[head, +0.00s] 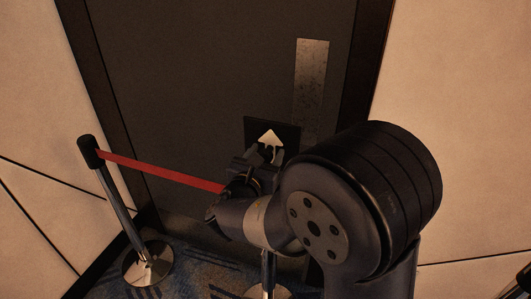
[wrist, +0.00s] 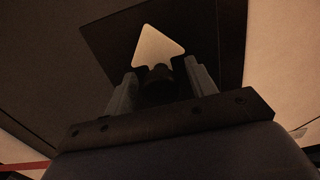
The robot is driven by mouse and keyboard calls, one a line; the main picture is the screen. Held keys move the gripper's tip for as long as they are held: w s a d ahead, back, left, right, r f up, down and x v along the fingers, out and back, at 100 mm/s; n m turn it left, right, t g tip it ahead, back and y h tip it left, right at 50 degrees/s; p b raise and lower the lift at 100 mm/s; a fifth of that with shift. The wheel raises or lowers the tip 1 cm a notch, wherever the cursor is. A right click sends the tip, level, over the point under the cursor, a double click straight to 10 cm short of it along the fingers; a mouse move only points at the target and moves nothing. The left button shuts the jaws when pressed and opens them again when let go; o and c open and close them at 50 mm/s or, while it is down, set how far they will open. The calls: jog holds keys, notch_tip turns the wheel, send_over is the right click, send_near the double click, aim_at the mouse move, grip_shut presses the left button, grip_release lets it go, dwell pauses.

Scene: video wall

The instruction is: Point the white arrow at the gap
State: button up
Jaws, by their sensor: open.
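The white arrow (head: 271,136) is on a black square plate (head: 289,131) in the head view, and its tip points up in the picture. In the wrist view the arrow (wrist: 158,45) also points up on the dark plate (wrist: 200,30). My gripper (head: 268,155) is open just below the arrow and hides its lower part. In the wrist view my gripper's fingers (wrist: 160,77) stand apart either side of a dark rounded knob (wrist: 158,86); I cannot tell whether they touch it. A red belt (head: 160,170) runs right from a black-topped post (head: 114,190). I cannot make out the gap.
A dark door (head: 200,80) with a metal strip (head: 310,85) stands behind the plate, between pale wall panels (head: 455,100). A second post's base (head: 268,291) shows below my arm. The blue patterned carpet (head: 190,265) is partly visible.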

jog(key=shift+w, duration=0.1)
jog(key=shift+c, duration=0.3)
jog(key=c, duration=0.9)
jog(key=shift+o, duration=0.2)
jog(key=shift+f+b, duration=0.15)
jog(key=shift+b, duration=0.25)
jog(key=m+b, duration=0.1)
jog(key=b, duration=0.1)
jog(key=m+b, duration=0.2)
jog(key=b, duration=0.1)
jog(key=shift+d+f+b, duration=0.1)
jog(key=shift+f+b, duration=0.2)
jog(key=shift+b, duration=0.05)
jog(key=m+b, duration=0.6)
jog(key=b, duration=0.2)
jog(key=shift+b, duration=0.3)
jog(key=m+b, duration=0.5)
jog(key=b, duration=0.2)
jog(key=shift+d+f+b, duration=0.1)
jog(key=shift+b, duration=0.25)
jog(key=m+b, duration=0.3)
jog(key=b, duration=0.1)
jog(key=shift+r+m, duration=0.2)
jog(key=shift+m, duration=0.2)
jog(key=shift+r, duration=0.1)
